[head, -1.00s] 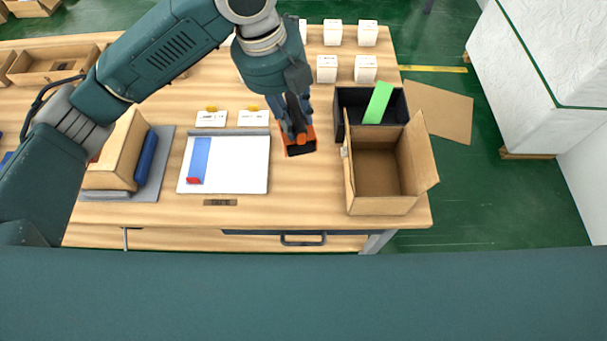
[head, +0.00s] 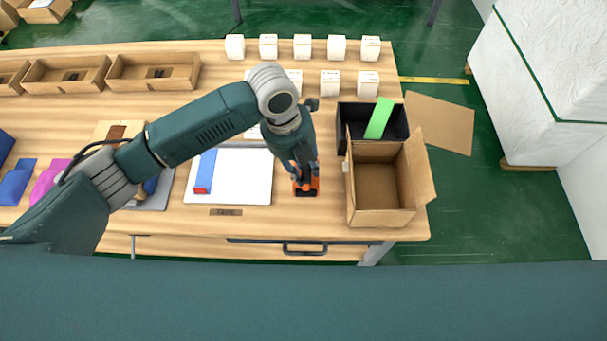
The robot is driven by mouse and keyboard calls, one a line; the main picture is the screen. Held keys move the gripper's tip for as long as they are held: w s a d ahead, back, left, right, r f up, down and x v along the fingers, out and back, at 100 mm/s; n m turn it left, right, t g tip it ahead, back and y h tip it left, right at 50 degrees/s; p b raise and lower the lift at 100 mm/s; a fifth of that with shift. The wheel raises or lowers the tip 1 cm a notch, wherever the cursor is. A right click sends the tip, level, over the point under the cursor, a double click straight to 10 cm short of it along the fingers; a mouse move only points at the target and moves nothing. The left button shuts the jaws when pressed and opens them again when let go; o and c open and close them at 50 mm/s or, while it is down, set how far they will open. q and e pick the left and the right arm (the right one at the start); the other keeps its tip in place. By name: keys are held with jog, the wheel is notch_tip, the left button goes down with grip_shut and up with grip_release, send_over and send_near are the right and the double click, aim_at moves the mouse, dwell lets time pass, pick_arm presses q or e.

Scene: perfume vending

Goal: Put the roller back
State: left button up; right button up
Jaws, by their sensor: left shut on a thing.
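My left gripper (head: 304,172) is shut on an orange and black tool, which I take to be the roller (head: 306,190). The gripper points down and partly covers the tool. The roller is just right of the white board (head: 248,178) and left of the open cardboard box (head: 380,215), near the table's front part. I cannot tell whether it touches the tabletop. My right gripper is not in view.
A black bin (head: 350,118) with a green strip (head: 379,118) stands behind the cardboard box. A blue strip with a red end (head: 206,170) lies on the white board. Several small white boxes (head: 302,46) and wooden trays (head: 152,71) stand toward the back.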

pick_arm(q)
notch_tip(320, 180, down, 4)
jog(key=shift+f+p, duration=0.15)
jog(key=shift+p, duration=0.3)
jog(key=shift+f, duration=0.1)
jog(key=shift+f, duration=0.25)
jog(key=shift+s+a+f+b, duration=0.15)
jog(key=shift+s+f+b, duration=0.2)
jog(key=shift+b, duration=0.05)
jog(key=o, duration=0.8)
jog(key=shift+f, duration=0.1)
jog(key=shift+o, duration=1.4)
jog(key=shift+f, duration=0.1)
